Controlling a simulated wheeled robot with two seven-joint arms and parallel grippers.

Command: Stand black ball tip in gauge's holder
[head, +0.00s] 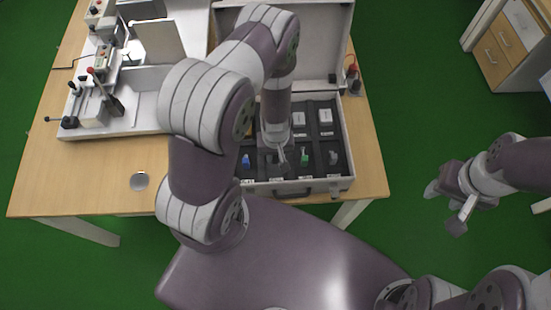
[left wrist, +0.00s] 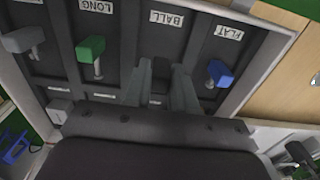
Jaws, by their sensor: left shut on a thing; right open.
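My left gripper (head: 279,150) reaches down into the open tool case (head: 290,187). In the left wrist view its two fingers (left wrist: 163,90) are in the slot labelled BALL, between the green tip (left wrist: 91,50) and the blue tip (left wrist: 219,73). The fingers are shut on the black ball tip, which hardly stands out from the dark lining. I cannot tell whether it is lifted. My right gripper (head: 447,207) is open and empty, out over the floor at the right. The test equipment (head: 95,105) stands at the table's left; I cannot make out the gauge's holder.
A grey tip (left wrist: 24,40) sits in the slot beside LONG. The raised case lid (head: 318,40) stands behind my left arm. A drawer cabinet (head: 507,45) stands far right.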

